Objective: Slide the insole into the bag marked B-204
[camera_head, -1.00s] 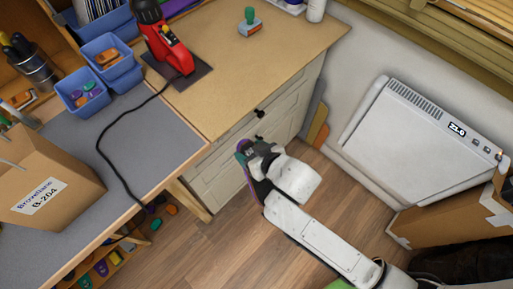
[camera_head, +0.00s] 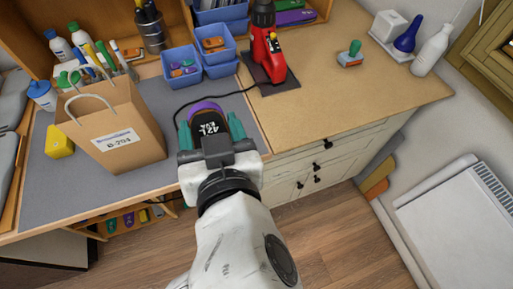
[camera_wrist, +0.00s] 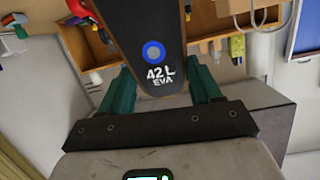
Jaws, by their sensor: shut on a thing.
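The insole (camera_head: 207,122) is dark with a purple tip in the head view. The wrist view shows its dark face (camera_wrist: 147,30) with a blue ring and the marking "42 L EVA". My gripper (camera_head: 211,133) is shut on it, with a green finger on each side. The brown paper bag marked B-204 (camera_head: 140,113) stands upright on the grey mat to the left of my gripper, with its handles up. The insole is apart from the bag. The inside of the bag is hidden.
Blue bins (camera_head: 183,72) stand behind the insole. A red press (camera_head: 268,52) with a black cable stands to the right. A yellow block (camera_head: 60,142) sits left of the bag. Bottles (camera_head: 57,46) and a pen holder are behind it. The grey mat (camera_head: 60,195) is bare in front.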

